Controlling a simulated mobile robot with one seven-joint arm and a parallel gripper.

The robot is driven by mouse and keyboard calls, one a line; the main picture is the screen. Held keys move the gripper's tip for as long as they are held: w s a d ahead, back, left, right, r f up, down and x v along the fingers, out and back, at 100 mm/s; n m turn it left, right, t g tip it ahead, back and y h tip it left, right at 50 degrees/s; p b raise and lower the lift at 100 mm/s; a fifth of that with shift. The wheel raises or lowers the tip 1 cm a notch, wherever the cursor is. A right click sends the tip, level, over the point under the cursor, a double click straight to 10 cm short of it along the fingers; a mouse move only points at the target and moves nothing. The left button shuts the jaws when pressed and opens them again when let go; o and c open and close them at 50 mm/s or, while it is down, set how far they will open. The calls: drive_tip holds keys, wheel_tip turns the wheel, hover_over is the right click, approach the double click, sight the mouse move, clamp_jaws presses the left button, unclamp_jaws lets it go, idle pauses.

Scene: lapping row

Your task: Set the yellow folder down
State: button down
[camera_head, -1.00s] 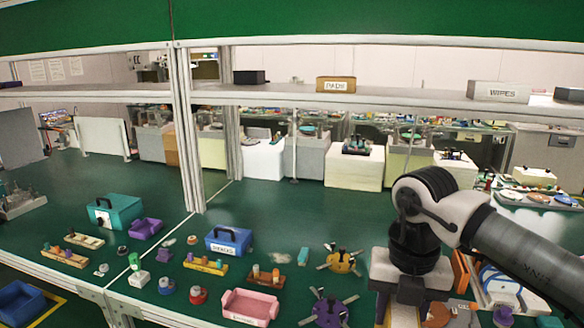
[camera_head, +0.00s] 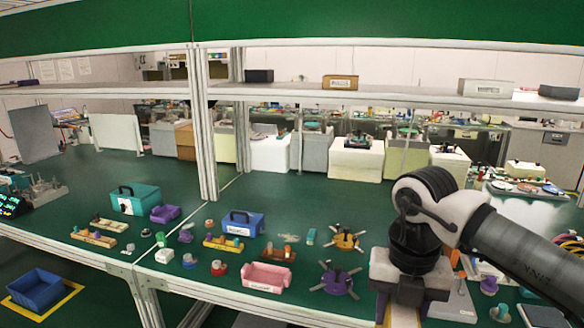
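My gripper (camera_head: 405,296) is at the lower right in the head view, pointing down over the front of the bench. A yellow-tan flat piece, which I take as the yellow folder (camera_head: 405,317), shows directly below it, in its grip. Most of the folder is cut off by the bottom edge of the picture. I cannot see the folder touching any surface.
The green bench (camera_head: 300,200) has clear room behind the small parts. A blue bin (camera_head: 38,288) sits lower left.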

drive_tip(key=shift+s+a, duration=0.1)
drive_tip(key=shift+s, duration=0.2)
drive_tip(key=shift+w+a+f+n, duration=0.1)
drive_tip(key=shift+w+f+n, duration=0.15)
drive_tip(key=shift+n, duration=0.15)
drive_tip(key=w+a+f+n+b, duration=0.2)
drive_tip(key=w+a+f+n, duration=0.1)
drive_tip(key=w+f+n, duration=0.55)
drive_tip(key=w+a+f+n+b, duration=0.35)
drive_tip(key=w+f+n, duration=0.25)
drive_tip(key=f+n, duration=0.45)
drive_tip(key=w+a+f+n+b, duration=0.2)
drive_tip(key=w+a+f+n, duration=0.1)
drive_tip(key=w+f+n, duration=0.55)
drive_tip(key=a+f+n+b, duration=0.1)
drive_tip(key=a+f+n, duration=0.35)
drive_tip(key=f, duration=0.35)
drive_tip(key=a+f+n+b, duration=0.1)
drive_tip(key=a+f+n, duration=0.2)
drive_tip(key=f+n, duration=0.4)
drive_tip(key=s+f, duration=1)
drive_tip(key=f, duration=0.2)
drive_tip(key=shift+s+d+f+m, duration=0.15)
drive_tip(key=shift+s+d+m, duration=0.1)
drive_tip(key=shift+s+m, duration=0.1)
drive_tip(key=shift+s, duration=0.1)
